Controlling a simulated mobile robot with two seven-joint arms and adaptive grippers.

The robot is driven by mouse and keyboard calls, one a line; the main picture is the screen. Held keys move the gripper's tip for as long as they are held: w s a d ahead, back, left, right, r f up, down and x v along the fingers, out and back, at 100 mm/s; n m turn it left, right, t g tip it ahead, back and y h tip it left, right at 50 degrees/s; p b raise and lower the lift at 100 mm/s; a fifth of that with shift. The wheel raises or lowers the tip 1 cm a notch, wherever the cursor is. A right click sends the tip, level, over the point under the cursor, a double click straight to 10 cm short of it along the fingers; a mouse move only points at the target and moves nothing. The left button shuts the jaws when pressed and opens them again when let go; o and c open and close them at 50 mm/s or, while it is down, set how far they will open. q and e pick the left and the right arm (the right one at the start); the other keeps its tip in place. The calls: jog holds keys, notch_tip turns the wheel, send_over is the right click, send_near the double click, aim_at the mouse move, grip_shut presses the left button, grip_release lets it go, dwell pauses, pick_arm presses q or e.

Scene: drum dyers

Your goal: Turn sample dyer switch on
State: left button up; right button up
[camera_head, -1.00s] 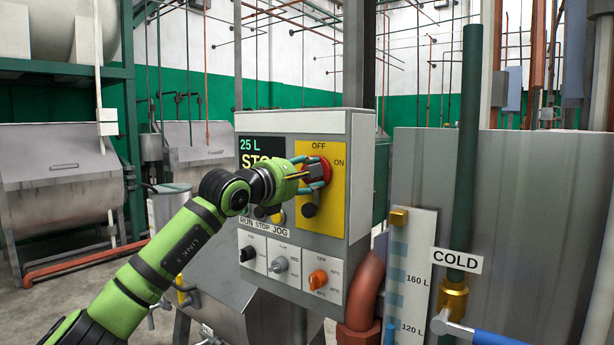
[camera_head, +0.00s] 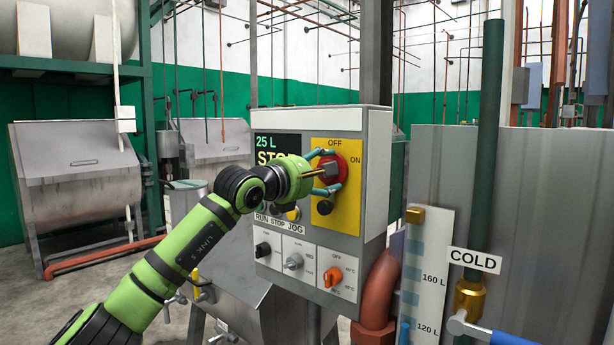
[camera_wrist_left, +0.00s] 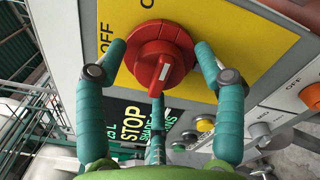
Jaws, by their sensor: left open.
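The dyer's control box (camera_head: 375,180) is grey with a yellow switch plate (camera_head: 350,208) labelled OFF at the top and ON at the right. A round red switch (camera_head: 339,163) sits on it and also shows in the left wrist view (camera_wrist_left: 178,50). Its raised handle carries a white mark; I cannot tell surely which label it points to. My left gripper (camera_head: 327,172) is open at the switch, its teal fingers on either side of the red knob. Whether they touch it is unclear. The display (camera_head: 272,146) reads 25 L and STOP, partly hidden by my gripper. My right gripper is not in view.
Below the switch are a black knob (camera_head: 325,207), push buttons labelled RUN, STOP and JOG, and an orange selector (camera_head: 333,276). A level gauge (camera_head: 428,275) and a green pipe (camera_head: 487,140) labelled COLD stand to the right. Steel drums stand behind at left.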

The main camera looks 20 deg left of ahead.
pick_arm(q)
jog(key=v, duration=1.1)
jog(key=shift+s, duration=0.3)
